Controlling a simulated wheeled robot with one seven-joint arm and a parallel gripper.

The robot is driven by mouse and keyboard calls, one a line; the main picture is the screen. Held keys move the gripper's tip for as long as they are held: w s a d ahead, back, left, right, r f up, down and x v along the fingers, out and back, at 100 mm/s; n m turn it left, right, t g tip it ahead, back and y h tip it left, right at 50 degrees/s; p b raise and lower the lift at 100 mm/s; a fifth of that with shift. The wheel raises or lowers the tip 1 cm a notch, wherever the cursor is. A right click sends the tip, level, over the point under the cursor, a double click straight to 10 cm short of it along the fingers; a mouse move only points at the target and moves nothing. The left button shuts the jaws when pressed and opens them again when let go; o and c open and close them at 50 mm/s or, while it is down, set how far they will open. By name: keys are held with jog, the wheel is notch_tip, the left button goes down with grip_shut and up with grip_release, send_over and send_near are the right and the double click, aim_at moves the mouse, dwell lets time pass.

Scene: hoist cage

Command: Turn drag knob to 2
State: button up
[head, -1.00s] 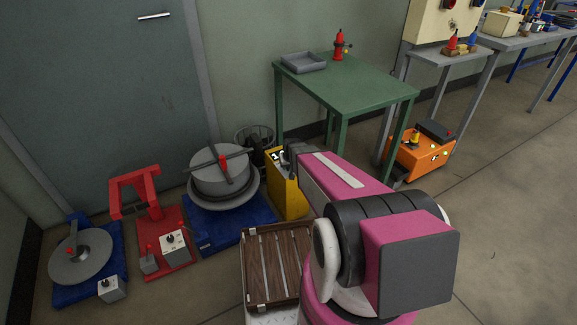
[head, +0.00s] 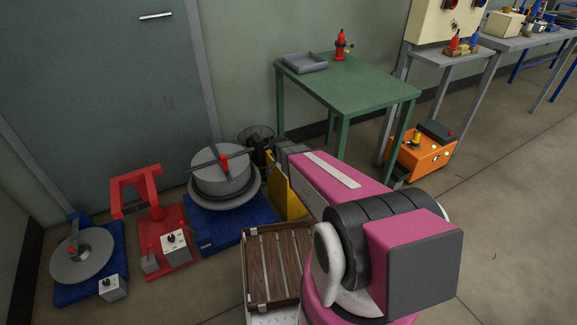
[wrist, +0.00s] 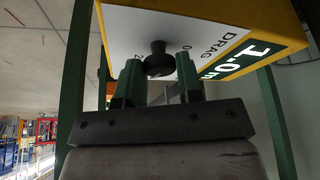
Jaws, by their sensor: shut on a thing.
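The drag knob (wrist: 158,60) is black and round, on a white panel (wrist: 145,24) marked DRAG, with a 0 and other small marks. I cannot tell which mark the knob points at. In the head view the yellow box (head: 291,197) is mostly hidden behind my arm, and my gripper's fingers are out of sight.
A green table (head: 350,80) stands behind my arm. A wooden slatted crate (head: 278,262) sits on the floor in front of the box. To the left are a blue base (head: 225,226) with a grey drum (head: 222,173) and a red stand (head: 160,215). An orange unit (head: 420,157) is at right.

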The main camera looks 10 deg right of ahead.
jog(key=shift+m+g, duration=0.4)
jog(key=shift+m, duration=0.6)
jog(key=o, duration=0.9)
jog(key=shift+a+h, duration=0.1)
jog(key=shift+h, duration=0.2)
jog(key=v, duration=1)
jog(key=shift+s+r, duration=0.1)
jog(key=shift+r, duration=0.3)
